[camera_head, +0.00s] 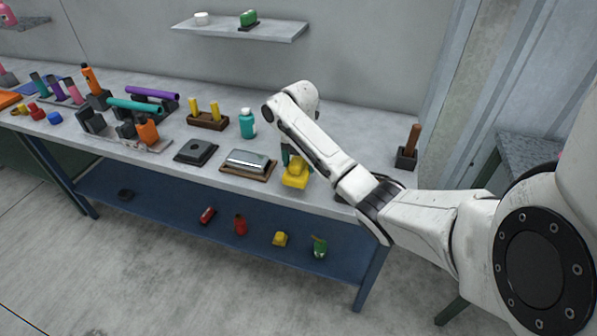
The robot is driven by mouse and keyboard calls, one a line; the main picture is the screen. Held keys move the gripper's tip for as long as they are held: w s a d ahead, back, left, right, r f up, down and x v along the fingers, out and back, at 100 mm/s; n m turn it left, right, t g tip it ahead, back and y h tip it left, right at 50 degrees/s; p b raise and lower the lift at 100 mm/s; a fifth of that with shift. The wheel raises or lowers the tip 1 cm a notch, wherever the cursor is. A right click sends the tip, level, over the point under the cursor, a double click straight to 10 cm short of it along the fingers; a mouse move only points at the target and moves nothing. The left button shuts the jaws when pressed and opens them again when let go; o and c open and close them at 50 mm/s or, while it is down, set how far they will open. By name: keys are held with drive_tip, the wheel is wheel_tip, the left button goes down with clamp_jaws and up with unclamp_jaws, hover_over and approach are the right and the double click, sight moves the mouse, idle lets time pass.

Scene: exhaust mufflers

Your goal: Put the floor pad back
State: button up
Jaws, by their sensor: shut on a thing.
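My gripper (291,163) is at the front right of the workbench, at the end of my white arm. It is shut on a yellow block-like thing (295,176) with a raised top, close to the bench's front edge. I cannot tell for sure whether this is the floor pad. The fingers are mostly hidden behind the arm's end and the yellow thing. I cannot tell whether the yellow thing touches the bench top. A dark square pad-like piece (196,151) lies on the bench further left.
A silver box on a brown base (248,163) sits just left of my gripper. A teal bottle (247,123) stands behind it. A dark holder with a brown handle (408,153) stands at right. The blue lower shelf (170,208) holds several small things. The bench's left is crowded.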

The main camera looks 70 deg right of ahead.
drive_tip(key=shift+w+d+f, duration=0.15)
drive_tip(key=shift+w+f, duration=0.05)
drive_tip(key=shift+f, duration=0.05)
drive_tip(key=shift+f+p, duration=0.45)
drive_tip(key=shift+f, duration=1.1)
drive_tip(key=shift+f, duration=0.1)
drive_tip(key=o, duration=0.9)
drive_tip(key=shift+o, duration=0.2)
